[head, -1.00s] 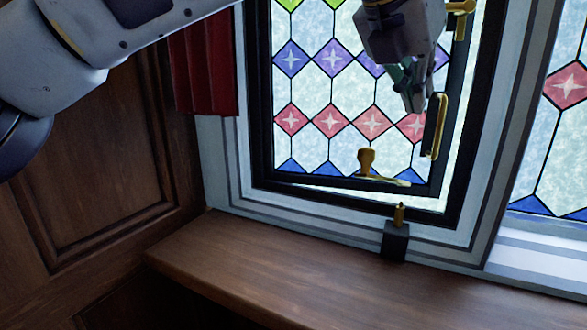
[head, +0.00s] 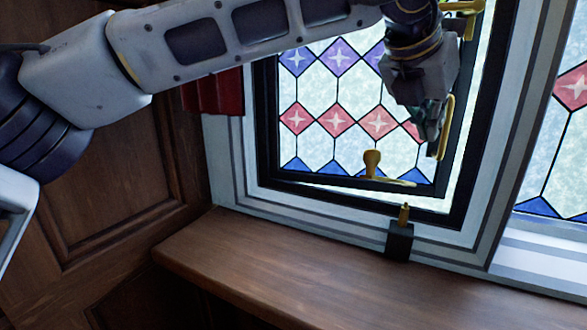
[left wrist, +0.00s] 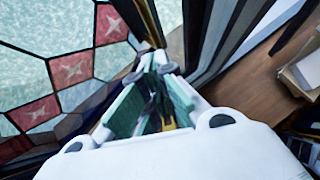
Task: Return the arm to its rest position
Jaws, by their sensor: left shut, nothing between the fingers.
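My left arm comes in from the left across the top of the head view. My left gripper (head: 432,138) is shut and empty, pointing down in front of the stained-glass window (head: 340,85). It is close beside the brass handle (head: 446,125) on the window's right edge; I cannot tell whether they touch. In the left wrist view the gripper fingers (left wrist: 147,60) come together at their tips, with red diamond panes to the left. The window sash stands slightly off its frame along the bottom. My right gripper does not show.
A brass stay (head: 372,165) sits on the sash's bottom rail. A dark block with a brass pin (head: 400,240) stands at the frame's lower edge. The wooden sill (head: 300,285) is clear. A red curtain (head: 215,92) and wood panelling (head: 120,170) are at left.

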